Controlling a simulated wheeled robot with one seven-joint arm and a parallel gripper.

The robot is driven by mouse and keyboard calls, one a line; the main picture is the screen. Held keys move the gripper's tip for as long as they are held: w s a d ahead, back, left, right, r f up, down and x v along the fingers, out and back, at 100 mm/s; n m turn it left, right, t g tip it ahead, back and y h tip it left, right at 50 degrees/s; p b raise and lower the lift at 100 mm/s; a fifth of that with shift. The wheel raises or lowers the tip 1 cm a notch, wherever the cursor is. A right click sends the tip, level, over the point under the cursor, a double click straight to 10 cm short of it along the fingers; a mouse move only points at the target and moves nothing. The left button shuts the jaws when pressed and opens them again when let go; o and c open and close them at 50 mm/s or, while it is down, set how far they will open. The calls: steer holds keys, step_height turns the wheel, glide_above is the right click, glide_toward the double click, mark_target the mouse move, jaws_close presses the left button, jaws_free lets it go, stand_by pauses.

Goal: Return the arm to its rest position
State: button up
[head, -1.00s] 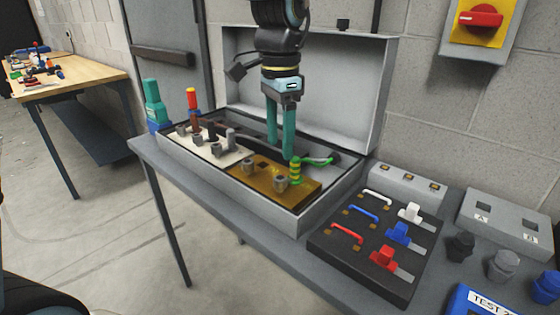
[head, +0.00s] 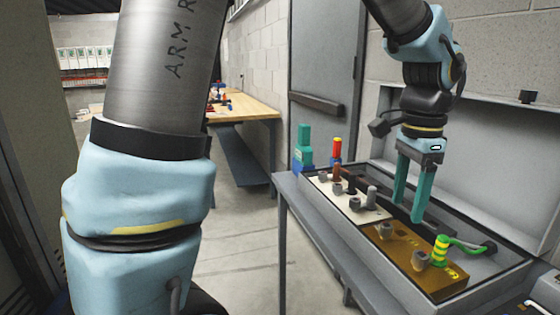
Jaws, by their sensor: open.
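My gripper (head: 408,203) hangs at the right of the head view with its two teal fingers pointing down. The fingers are apart with nothing between them. They are over or just behind the open grey box (head: 385,297), near the brass-coloured plate (head: 395,252). I cannot tell how high the tips are above the box floor. My arm (head: 135,190) fills the left of the view, and its upper link comes in from the top right.
The box lid (head: 480,150) stands raised behind my gripper. A wooden table (head: 246,106) is at the back. Bare floor (head: 235,245) lies left of the bench.

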steer(key=w+a+f+n, duration=0.3)
steer(key=w+a+n, duration=0.1)
steer(key=a, duration=0.4)
steer(key=w+a+f+n, duration=0.2)
steer(key=w+a+n, duration=0.2)
steer(key=a, duration=0.4)
steer(key=a+f+n, duration=0.2)
steer(key=a+n, duration=0.2)
steer(key=a, duration=0.4)
steer(key=a+f+n+t, duration=0.1)
steer(key=a+f+n, duration=0.2)
steer(key=a, duration=0.6)
steer(key=shift+s+n, duration=0.45)
steer(key=shift+n, duration=0.25)
steer(key=shift+c, duration=0.2)
